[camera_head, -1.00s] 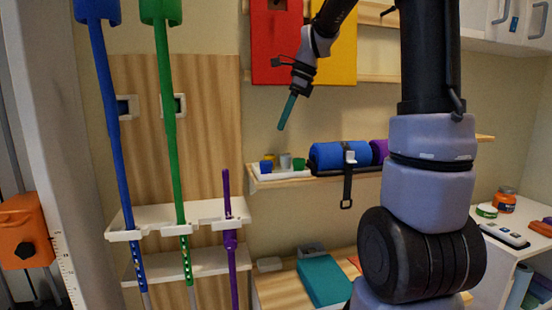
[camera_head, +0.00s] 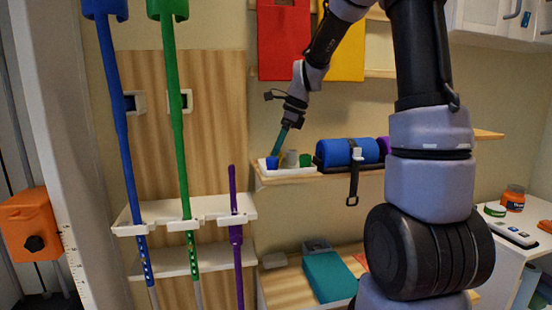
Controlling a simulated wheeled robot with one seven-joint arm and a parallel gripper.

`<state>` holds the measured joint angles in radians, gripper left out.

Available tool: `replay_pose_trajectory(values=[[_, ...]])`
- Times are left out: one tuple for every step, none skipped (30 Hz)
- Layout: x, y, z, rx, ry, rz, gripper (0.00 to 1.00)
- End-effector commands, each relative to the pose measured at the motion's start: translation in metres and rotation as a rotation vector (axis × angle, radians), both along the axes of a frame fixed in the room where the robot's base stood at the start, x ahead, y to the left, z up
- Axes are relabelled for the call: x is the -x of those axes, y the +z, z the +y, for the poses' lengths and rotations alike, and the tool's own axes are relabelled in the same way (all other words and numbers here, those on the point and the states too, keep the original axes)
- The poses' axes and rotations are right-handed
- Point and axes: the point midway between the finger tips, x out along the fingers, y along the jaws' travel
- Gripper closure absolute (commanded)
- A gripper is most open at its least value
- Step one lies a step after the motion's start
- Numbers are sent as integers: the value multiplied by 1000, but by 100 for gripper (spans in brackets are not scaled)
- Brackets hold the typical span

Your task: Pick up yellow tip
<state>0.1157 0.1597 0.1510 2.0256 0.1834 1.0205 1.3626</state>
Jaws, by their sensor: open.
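My gripper (camera_head: 276,151) with its teal fingers points down and slightly left. Its fingertips are at the small white tray (camera_head: 290,171) on the wall shelf, over the tray's left end. The jaws are open, though the gap between the fingers is too small to make out. In the tray stand a blue tip (camera_head: 272,163), a grey tip (camera_head: 291,158) and a green tip (camera_head: 305,160). I cannot make out the yellow tip now; the fingers cover the place just behind the blue tip. I cannot tell whether the fingers touch anything.
A blue roll (camera_head: 347,152) with a hanging black strap lies right of the tray. Tall blue (camera_head: 122,140) and green (camera_head: 175,120) poles and a purple stick (camera_head: 235,235) stand in a white rack (camera_head: 205,208) to the left. A teal box (camera_head: 329,277) lies on the lower shelf.

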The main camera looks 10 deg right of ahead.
Motion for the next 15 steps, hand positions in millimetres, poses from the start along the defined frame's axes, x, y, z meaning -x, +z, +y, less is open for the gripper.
replay_pose_trajectory(values=[[0, 0, 0, 0, 0, 0, 40], [0, 0, 0, 0, 0, 0, 40], [0, 0, 0, 0, 0, 0, 40], [0, 0, 0, 0, 0, 0, 44], [0, 0, 0, 0, 0, -1, 55], [0, 1, 0, 0, 0, -1, 70], [0, 1, 0, 0, 0, -1, 82], [0, 1, 0, 0, 0, -1, 93], [0, 1, 0, 0, 0, -1, 100], [0, 1, 0, 0, 0, -1, 100], [0, 1, 0, 0, 0, -1, 100], [0, 1, 0, 0, 0, -1, 100], [0, 1, 0, 0, 0, -1, 100], [0, 1, 0, 0, 0, -1, 100], [0, 1, 0, 0, 0, -1, 100]])
